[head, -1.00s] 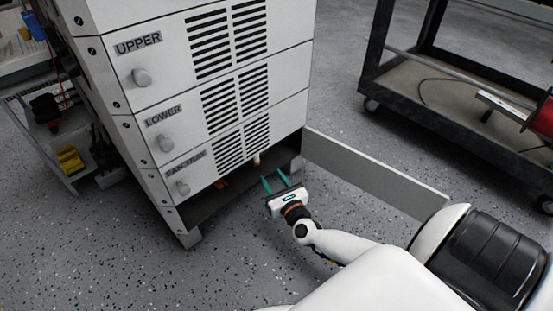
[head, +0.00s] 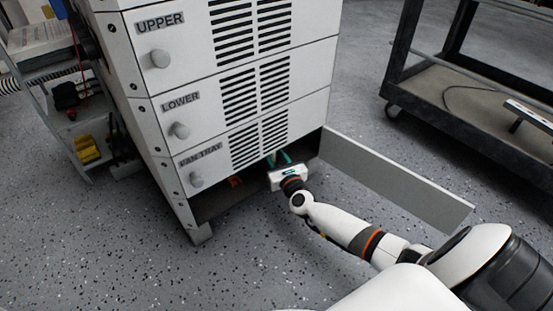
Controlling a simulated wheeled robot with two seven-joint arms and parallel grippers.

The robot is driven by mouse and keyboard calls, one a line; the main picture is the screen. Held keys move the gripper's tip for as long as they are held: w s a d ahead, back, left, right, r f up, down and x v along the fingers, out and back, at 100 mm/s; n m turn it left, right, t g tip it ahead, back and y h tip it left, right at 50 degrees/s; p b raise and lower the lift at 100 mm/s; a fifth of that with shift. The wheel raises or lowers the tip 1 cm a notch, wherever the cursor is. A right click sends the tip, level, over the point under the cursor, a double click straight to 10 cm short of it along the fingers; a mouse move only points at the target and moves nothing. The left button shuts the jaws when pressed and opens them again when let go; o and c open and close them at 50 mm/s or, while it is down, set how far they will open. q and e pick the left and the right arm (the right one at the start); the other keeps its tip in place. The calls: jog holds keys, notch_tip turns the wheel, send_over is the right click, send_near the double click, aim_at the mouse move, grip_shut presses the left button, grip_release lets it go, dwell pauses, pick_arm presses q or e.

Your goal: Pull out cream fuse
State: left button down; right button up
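The cream fuse (head: 271,160) shows only as a small pale bit in the low open bay of the white cabinet, under the fan tray panel. My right gripper (head: 283,159) reaches into the bay's opening, its teal fingers at the fuse. The fingers are partly hidden by the gripper body and the cabinet's edge, so whether they are closed on the fuse cannot be made out. My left gripper is not in view.
The white cabinet (head: 180,90) has UPPER, LOWER and FAN TRAY panels with knobs. Its bottom flap (head: 395,180) stands swung open to the right. An orange part (head: 235,181) sits in the bay. A dark cart (head: 450,100) stands at the right, and a shelf (head: 60,110) at the left.

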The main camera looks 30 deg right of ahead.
grip_shut()
jog(key=shift+s, duration=0.15)
jog(key=shift+s, duration=0.3)
jog(key=shift+s+d, duration=0.15)
jog(key=shift+s, duration=1.1)
jog(key=shift+s+d+p, duration=0.2)
jog(key=shift+s+p, duration=0.25)
jog(key=shift+s, duration=2)
